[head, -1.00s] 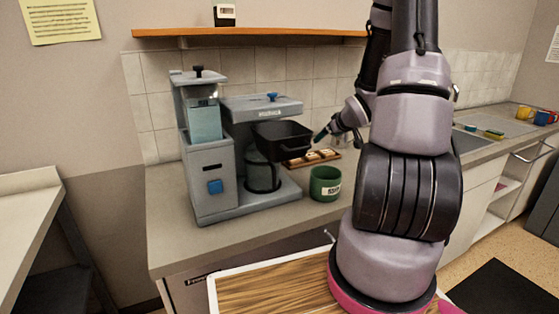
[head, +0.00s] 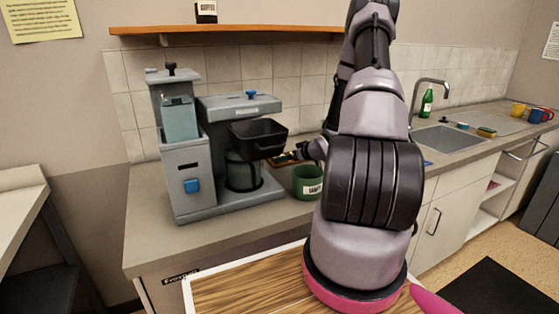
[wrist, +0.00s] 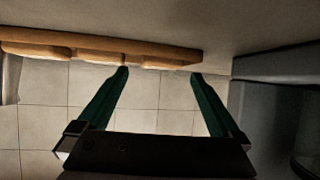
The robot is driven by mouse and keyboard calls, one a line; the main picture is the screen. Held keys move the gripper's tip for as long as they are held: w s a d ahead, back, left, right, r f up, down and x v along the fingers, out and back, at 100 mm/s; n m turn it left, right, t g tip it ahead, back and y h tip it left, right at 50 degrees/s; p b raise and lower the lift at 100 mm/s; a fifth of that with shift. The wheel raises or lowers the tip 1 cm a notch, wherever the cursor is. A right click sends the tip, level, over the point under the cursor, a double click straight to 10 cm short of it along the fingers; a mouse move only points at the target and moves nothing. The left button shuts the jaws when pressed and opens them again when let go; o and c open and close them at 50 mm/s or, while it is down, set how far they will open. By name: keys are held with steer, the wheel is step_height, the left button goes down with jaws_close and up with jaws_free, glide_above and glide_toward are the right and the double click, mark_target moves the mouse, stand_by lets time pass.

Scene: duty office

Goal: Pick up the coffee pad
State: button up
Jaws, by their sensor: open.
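I cannot make out a coffee pad for certain now. A small wooden tray (head: 283,159) lies on the counter behind the green mug, mostly hidden by the coffee machine's black basket and my arm. In the wrist view a wooden piece with a scalloped edge (wrist: 100,46), seemingly this tray, shows near the top; no pad is clear on it. My gripper (wrist: 161,73) is open and empty, its two green fingers spread apart with their tips close to the tray's edge. In the head view my gripper (head: 300,152) is small and partly hidden.
The grey coffee machine (head: 190,165) with its black basket (head: 258,137) stands left of my gripper. The green mug (head: 307,182) stands in front of the tray. A tiled wall is behind. A sink (head: 448,139) and green bottle (head: 426,103) are at right.

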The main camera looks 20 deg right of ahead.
steer(key=x, duration=0.4)
steer(key=shift+f, duration=0.1)
steer(key=shift+f, duration=0.2)
steer(key=c, duration=1.3)
steer(key=shift+r, duration=0.1)
steer(key=shift+r, duration=0.1)
